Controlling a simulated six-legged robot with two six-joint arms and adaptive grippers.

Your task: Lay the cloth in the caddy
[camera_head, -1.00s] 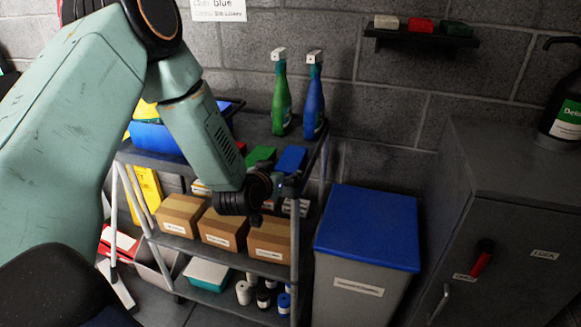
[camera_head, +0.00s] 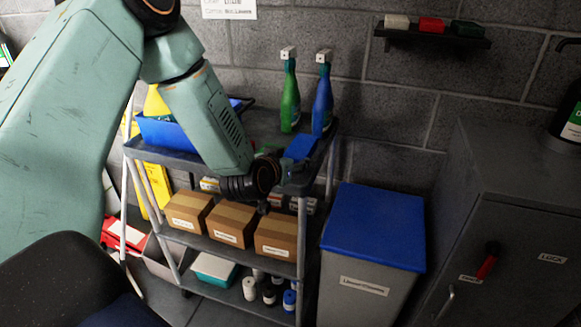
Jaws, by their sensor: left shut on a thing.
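A blue folded cloth (camera_head: 300,147) shows at the right end of the cart's top shelf, just above my left gripper (camera_head: 295,172). My left gripper is shut on it, though its fingers are dark and the grip itself is hard to see. A blue tub (camera_head: 165,134), which looks like the caddy, stands at the left end of the top shelf with something yellow in it. My left arm hides the tub's right part and the middle of the shelf. My right gripper is not in view.
A green spray bottle (camera_head: 290,95) and a blue spray bottle (camera_head: 322,98) stand behind the cloth. Cardboard boxes (camera_head: 233,222) fill the middle shelf. A grey bin with a blue lid (camera_head: 375,228) stands right of the cart, beside a grey cabinet (camera_head: 520,210).

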